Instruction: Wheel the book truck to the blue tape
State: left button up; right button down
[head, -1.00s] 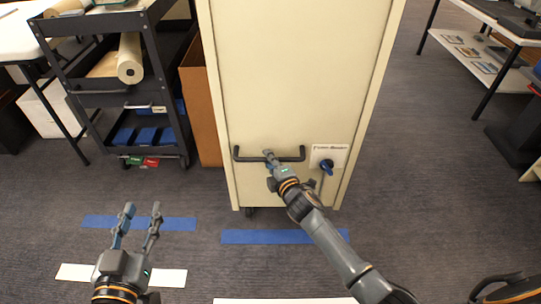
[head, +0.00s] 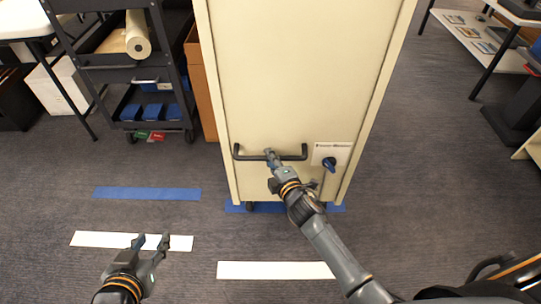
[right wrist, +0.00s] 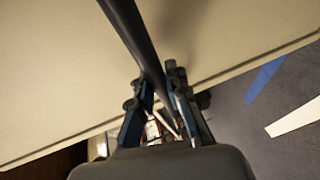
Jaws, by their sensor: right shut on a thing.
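The book truck (head: 295,80) is a tall cream unit with casters and a black bar handle (head: 293,155) low on its near face. Its near bottom edge and a caster overlap a blue tape strip (head: 330,208) on the floor, which shows only at the sides and between. My right gripper (head: 270,154) is shut on the handle's middle; the right wrist view shows its fingers (right wrist: 158,90) around the dark bar. My left gripper (head: 151,241) is open and empty, low at the left, over a white strip.
Another blue strip (head: 147,193) and white strips (head: 275,270) lie on the grey carpet. A black cart (head: 110,70) and a brown panel (head: 200,95) stand left of the truck. A table (head: 490,50) is at the right.

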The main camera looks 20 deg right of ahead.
jog(key=shift+s+f, duration=0.1)
jog(key=shift+f, duration=0.05)
jog(key=c, duration=1.3)
grip_release()
jog(key=v, duration=1.2)
